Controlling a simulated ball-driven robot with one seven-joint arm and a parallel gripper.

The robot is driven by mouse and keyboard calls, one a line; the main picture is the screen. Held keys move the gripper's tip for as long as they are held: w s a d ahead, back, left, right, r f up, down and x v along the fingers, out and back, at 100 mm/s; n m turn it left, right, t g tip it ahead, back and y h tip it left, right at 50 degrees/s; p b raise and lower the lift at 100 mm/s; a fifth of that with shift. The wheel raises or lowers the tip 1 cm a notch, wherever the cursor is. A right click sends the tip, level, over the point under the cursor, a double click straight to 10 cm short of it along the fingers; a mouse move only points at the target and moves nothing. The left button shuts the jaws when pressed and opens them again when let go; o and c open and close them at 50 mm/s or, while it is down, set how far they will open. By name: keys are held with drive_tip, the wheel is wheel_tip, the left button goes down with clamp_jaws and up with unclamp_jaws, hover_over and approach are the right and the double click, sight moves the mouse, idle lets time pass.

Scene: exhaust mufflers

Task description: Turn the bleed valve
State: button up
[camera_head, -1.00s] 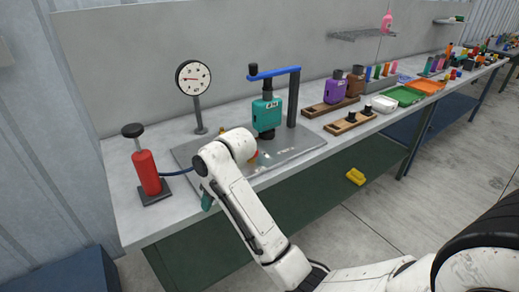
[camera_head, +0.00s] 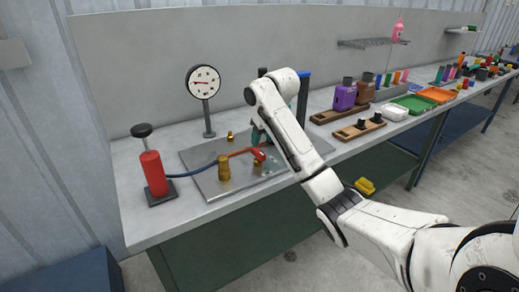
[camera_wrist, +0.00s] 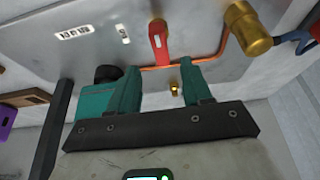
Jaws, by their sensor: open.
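A valve with a red lever (camera_head: 257,153) on a brass body stands on the metal plate (camera_head: 205,184). The red lever (camera_wrist: 158,42) also shows in the wrist view, beyond my fingers, with a copper pipe beside it. My gripper (camera_wrist: 162,74) is open and empty, its two teal fingers apart. The lever is not between them. A small brass fitting (camera_wrist: 175,89) shows through the gap, and it stands behind the lever in the head view (camera_head: 230,136). A larger brass fitting (camera_head: 224,169) is left of the lever.
A round gauge (camera_head: 204,82) on a post stands at the back. A red hand pump (camera_head: 154,174) with a blue hose is at the left. A purple bottle (camera_head: 344,97), wooden racks and trays (camera_head: 437,95) are to the right. The front-left bench top is clear.

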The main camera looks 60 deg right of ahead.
sight(258, 151)
drive_tip(key=x, duration=0.6)
clamp_jaws()
idle(0.4)
